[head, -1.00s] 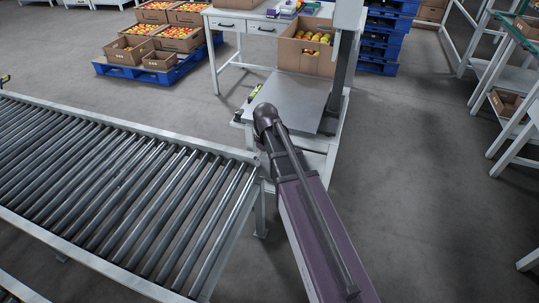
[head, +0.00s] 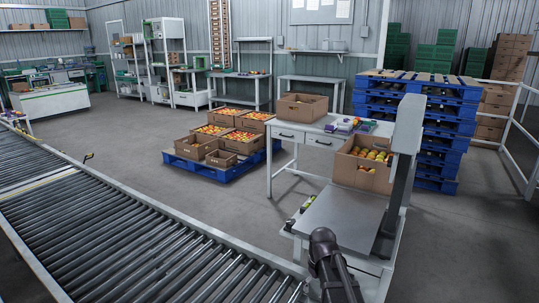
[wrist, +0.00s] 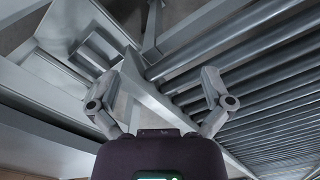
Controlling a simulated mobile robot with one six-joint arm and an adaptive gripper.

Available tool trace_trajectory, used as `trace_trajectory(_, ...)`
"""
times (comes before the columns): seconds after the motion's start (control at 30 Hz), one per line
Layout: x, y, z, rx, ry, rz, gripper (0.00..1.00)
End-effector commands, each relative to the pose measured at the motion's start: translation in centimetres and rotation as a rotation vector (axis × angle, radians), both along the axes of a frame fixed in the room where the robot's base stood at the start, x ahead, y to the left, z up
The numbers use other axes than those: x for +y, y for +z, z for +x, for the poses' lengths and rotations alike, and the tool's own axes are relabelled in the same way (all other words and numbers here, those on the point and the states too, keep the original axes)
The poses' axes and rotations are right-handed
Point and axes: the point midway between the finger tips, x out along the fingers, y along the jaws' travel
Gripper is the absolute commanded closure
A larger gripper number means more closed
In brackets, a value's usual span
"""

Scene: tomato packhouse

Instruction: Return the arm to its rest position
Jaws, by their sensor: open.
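My gripper (wrist: 159,92) shows in the wrist view with its two fingers spread wide apart. Nothing is between them. Behind the fingers are the frame and grey rollers of the conveyor (wrist: 265,95). In the head view only my dark arm shows at the bottom, in front of the metal plate of the weighing stand (head: 343,215); the gripper's fingers are not visible there.
The roller conveyor (head: 130,232) runs along the left. A box of tomatoes (head: 350,172) stands behind the metal plate. A white table (head: 290,133), a blue pallet (head: 213,171) with tomato boxes and stacked blue pallets (head: 440,120) stand farther back. Floor at right is clear.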

Motion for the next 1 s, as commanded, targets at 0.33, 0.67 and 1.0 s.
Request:
trace_trajectory(0.33, -0.8, 0.0, -7.9, 0.000, -0.300, 0.000, 0.00)
trace_trajectory(0.67, -0.9, 1.9, -10.0, 0.000, -0.417, 0.000, 0.00)
trace_trajectory(1.0, -0.9, 6.3, -10.0, 0.000, -0.414, 0.000, 0.00)
